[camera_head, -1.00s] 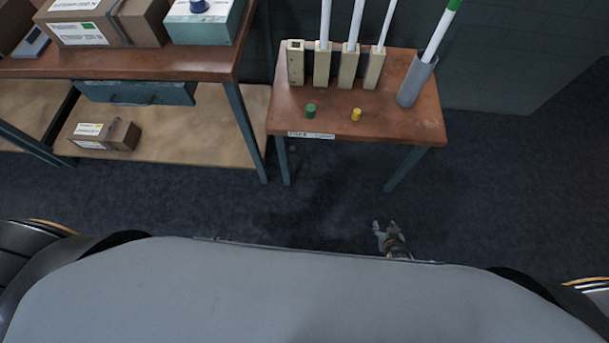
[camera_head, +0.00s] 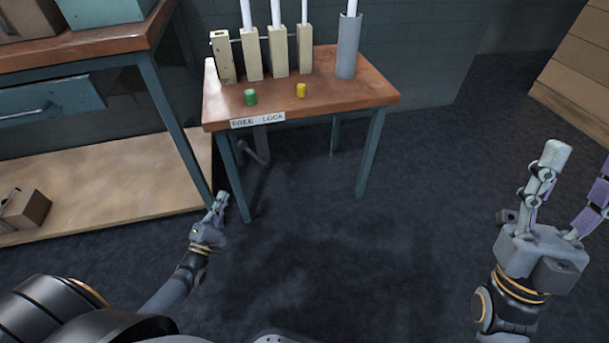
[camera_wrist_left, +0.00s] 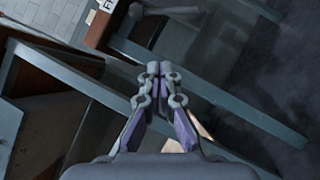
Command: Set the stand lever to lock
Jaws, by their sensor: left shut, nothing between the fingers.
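The stand (camera_head: 330,98) is a small brown-topped table on blue-grey legs. A FREE / LOCK label (camera_head: 257,119) is on its front edge. A grey lever (camera_head: 263,148) hangs below the label, in shadow; which word it is set to I cannot tell. In the left wrist view a grey bar with a rounded end (camera_wrist_left: 165,11), probably the lever, shows at the top. My left gripper (camera_head: 220,197) is shut and empty, low by the stand's front left leg, apart from the lever. It also shows in the left wrist view (camera_wrist_left: 160,68). My right gripper (camera_head: 578,170) is open and empty, right of the stand.
On the stand are cream blocks (camera_head: 250,57) with white tubes, a grey cylinder (camera_head: 347,48), a green plug (camera_head: 250,97) and a yellow plug (camera_head: 301,90). A workbench (camera_head: 78,50) with a low shelf (camera_head: 110,185) is at left. The floor (camera_head: 370,255) in front is clear.

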